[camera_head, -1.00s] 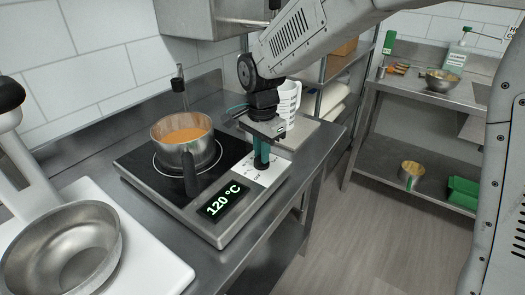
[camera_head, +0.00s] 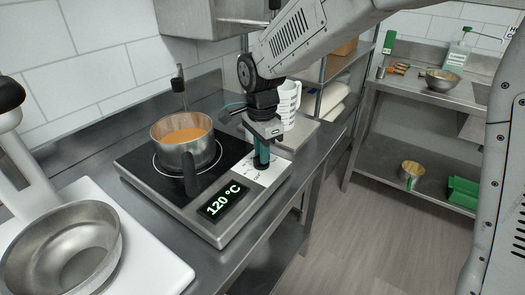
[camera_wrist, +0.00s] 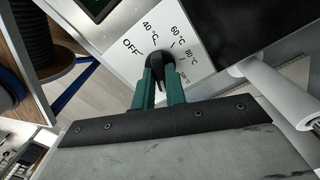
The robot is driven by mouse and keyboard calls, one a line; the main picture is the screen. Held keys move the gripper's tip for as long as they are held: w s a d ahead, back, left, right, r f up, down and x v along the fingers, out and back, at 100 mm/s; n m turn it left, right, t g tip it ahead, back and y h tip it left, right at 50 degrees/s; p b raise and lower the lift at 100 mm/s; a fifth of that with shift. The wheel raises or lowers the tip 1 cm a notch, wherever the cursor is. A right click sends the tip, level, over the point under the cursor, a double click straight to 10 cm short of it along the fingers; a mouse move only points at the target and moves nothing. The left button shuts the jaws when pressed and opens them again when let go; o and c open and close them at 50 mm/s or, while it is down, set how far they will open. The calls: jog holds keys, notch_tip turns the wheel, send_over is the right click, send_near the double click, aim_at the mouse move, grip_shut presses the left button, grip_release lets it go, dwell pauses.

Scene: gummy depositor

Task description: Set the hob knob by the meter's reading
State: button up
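The hob (camera_head: 152,196) stands on the steel counter, and its meter (camera_head: 223,202) reads 120 °C. A steel pot (camera_head: 182,155) of orange liquid sits on its cooking ring. In the head view my gripper (camera_head: 261,160) hides the knob. I cannot tell which mark the knob points at.
A white measuring jug (camera_head: 288,100) stands right behind my gripper. A probe (camera_head: 179,90) rises behind the pot. A steel bowl (camera_head: 60,250) rests on a white surface at front left. A second counter with a bowl (camera_head: 441,81) is at the right, beyond clear floor.

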jog(key=o, duration=0.4)
jog(key=shift+s+f, duration=0.1)
jog(key=shift+s, duration=0.05)
jog(key=shift+c, duration=0.2)
jog(key=shift+r, duration=0.3)
notch_tip(320, 180, up, 7)
jog(key=shift+r, duration=0.15)
